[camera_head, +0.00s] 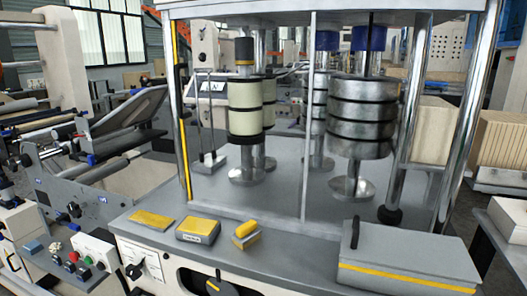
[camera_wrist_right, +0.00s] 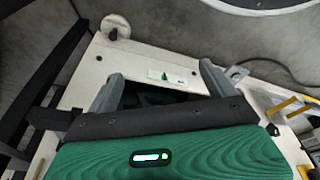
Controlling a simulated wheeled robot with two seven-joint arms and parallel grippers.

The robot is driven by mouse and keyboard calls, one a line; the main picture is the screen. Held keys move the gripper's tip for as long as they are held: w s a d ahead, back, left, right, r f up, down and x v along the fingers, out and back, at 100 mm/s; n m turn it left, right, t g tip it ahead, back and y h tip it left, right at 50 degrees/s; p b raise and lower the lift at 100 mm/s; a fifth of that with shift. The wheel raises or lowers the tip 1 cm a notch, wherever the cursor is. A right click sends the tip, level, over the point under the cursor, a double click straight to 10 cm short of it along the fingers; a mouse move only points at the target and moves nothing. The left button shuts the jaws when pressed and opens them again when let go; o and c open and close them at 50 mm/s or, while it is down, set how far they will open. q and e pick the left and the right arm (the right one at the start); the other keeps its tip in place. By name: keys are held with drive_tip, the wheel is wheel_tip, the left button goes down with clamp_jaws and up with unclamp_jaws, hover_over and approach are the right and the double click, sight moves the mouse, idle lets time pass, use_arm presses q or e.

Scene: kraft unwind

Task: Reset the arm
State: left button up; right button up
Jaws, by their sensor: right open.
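My right gripper (camera_wrist_right: 160,85) shows in the right wrist view, its two grey fingers spread apart with nothing between them. Its green and black body fills the lower part of that view. Behind the fingers is a pale panel (camera_wrist_right: 130,58) with a small white label and a dark opening, partly hidden by the gripper. Neither of my grippers shows in the head view, and my left gripper is in no frame.
In the head view a grey machine bench (camera_head: 290,235) carries yellow-topped blocks (camera_head: 198,230) and a grey box with a yellow stripe (camera_head: 405,258). Metal posts and stacked rolls (camera_head: 362,120) stand behind. A control panel with buttons (camera_head: 80,265) is at lower left.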

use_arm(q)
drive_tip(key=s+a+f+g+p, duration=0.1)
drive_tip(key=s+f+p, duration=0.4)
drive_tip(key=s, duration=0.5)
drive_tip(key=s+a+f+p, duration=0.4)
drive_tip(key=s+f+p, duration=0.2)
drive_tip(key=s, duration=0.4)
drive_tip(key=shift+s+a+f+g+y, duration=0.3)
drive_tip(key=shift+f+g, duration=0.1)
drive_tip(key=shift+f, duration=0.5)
use_arm(e)
drive_tip(key=s+d+f+g, duration=0.1)
drive_tip(key=s+d+f, duration=0.1)
drive_tip(key=s+f, duration=0.4)
drive_tip(key=s+d+f, duration=0.3)
drive_tip(key=s+f, duration=0.3)
drive_tip(key=s, duration=0.8)
drive_tip(key=shift+s+d+f+g+h, duration=0.25)
drive_tip(key=shift+f+g+h, duration=0.05)
drive_tip(key=shift+f+g, duration=0.1)
